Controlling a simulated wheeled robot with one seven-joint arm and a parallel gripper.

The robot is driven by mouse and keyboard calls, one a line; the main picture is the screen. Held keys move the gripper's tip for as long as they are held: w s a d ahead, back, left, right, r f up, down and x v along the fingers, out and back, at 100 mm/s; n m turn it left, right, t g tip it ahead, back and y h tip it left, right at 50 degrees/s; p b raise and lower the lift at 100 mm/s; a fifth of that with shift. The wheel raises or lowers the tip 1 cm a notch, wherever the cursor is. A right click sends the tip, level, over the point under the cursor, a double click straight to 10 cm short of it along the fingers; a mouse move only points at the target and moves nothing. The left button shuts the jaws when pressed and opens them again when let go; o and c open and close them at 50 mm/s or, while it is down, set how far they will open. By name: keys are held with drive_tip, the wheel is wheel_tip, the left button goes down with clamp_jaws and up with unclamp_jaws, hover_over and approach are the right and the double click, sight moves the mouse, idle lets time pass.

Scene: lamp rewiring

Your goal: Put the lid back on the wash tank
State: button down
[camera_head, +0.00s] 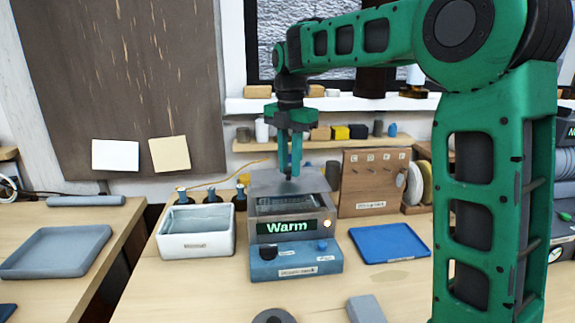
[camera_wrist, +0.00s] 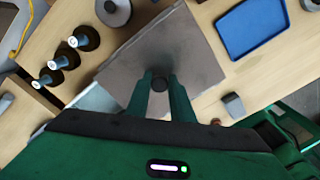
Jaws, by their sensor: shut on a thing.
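My gripper (camera_head: 290,172) is shut on the knob of a flat grey square lid (camera_head: 265,182). In the wrist view the lid (camera_wrist: 165,45) spreads out beyond my gripper (camera_wrist: 160,82), with the dark round knob between the fingertips. The lid is over the rear part of the grey metal tank (camera_head: 325,226), which has a lit "Warm" sign on its front. The tank's front opening and a mesh-like inside show below the lid's near edge, so the lid appears raised off the rim. The exact gap is unclear.
A white basin (camera_head: 195,249) stands left of the tank, with several dark bottles (camera_wrist: 86,38) behind it. A blue control box (camera_head: 296,265) is in front. A blue tray (camera_head: 390,243) lies to the right, and a wooden board (camera_head: 370,190) stands behind it.

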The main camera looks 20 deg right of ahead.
sight(290, 179)
drive_tip(key=shift+f, duration=0.2)
drive_tip(key=shift+f, duration=1.85)
drive_tip(key=shift+f, duration=0.15)
drive_tip(key=c, duration=1.5)
unclamp_jaws()
drive_tip(key=shift+o, duration=0.2)
